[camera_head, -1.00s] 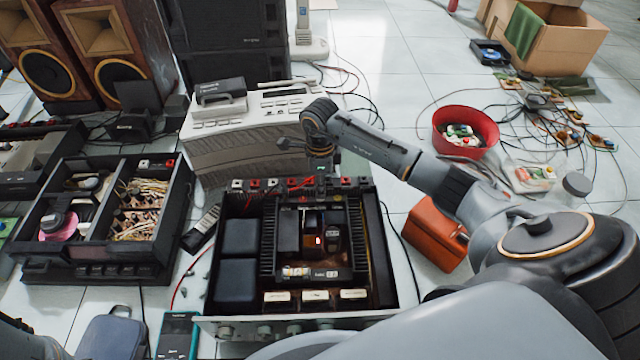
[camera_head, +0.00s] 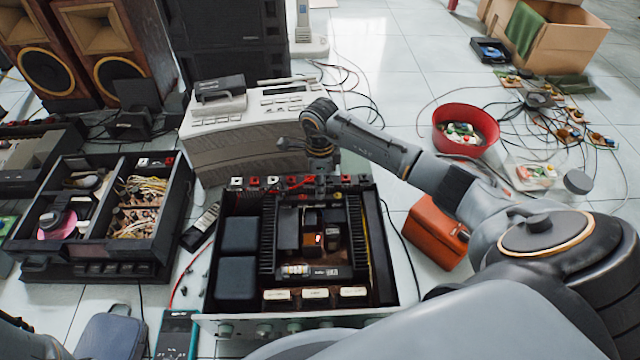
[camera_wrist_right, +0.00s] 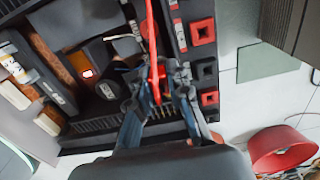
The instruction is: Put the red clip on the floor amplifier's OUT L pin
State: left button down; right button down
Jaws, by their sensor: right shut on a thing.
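The open-topped floor amplifier (camera_head: 238,278) stands in the middle of the head view, with a row of red, white and black terminals along its far edge. My right gripper (camera_head: 320,186) is low over that far edge. In the wrist view my right gripper (camera_wrist_right: 160,88) is shut on the red clip (camera_wrist_right: 155,72), whose red lead runs up the picture. The clip is beside the terminal row (camera_wrist_right: 202,32). I cannot tell which pin is OUT L, nor whether the clip touches one. My left gripper is out of view.
A pale device (camera_head: 240,150) stands just behind the amplifier. An open black unit (camera_head: 100,270) is to its left. An orange-red box (camera_head: 436,232) and a red bowl (camera_head: 466,147) are on the right. A teal meter (camera_head: 177,335) lies front left. Loose cables cover the floor at right.

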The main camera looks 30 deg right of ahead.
jog(key=shift+d+f, duration=0.1)
dwell(0.3)
jog(key=c, duration=1.2)
grip_release()
jog(key=shift+w+f, duration=0.1)
notch_tip(320, 180, up, 12)
jog(key=shift+r, duration=0.1)
